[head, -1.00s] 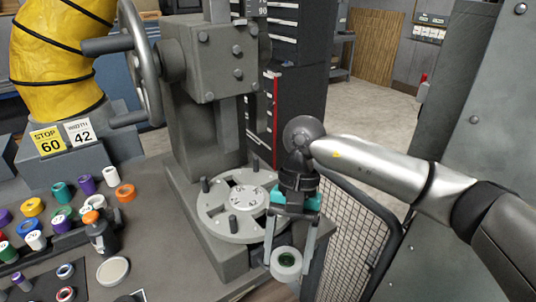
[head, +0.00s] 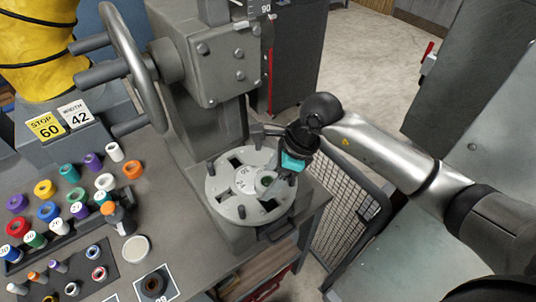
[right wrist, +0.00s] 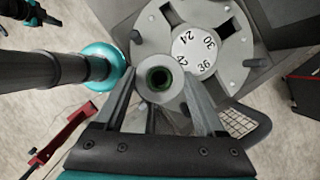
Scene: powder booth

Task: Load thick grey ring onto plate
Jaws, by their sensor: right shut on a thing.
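The thick grey ring (right wrist: 160,78), pale with a dark green bore, is between the fingers of my right gripper (right wrist: 160,90), which is shut on it. The round grey plate (head: 219,207) has dark square slots, short upright pegs and a numbered centre disc. In the head view the ring (head: 266,183) appears over the right part of the plate, partly covered by my right gripper (head: 275,181). In the right wrist view the ring overlaps the plate's near rim (right wrist: 249,72). I cannot tell whether it touches the plate.
The grey press (head: 205,50) with its handwheel (head: 128,60) rises behind the plate. A mesh panel (head: 345,205) stands to the right.

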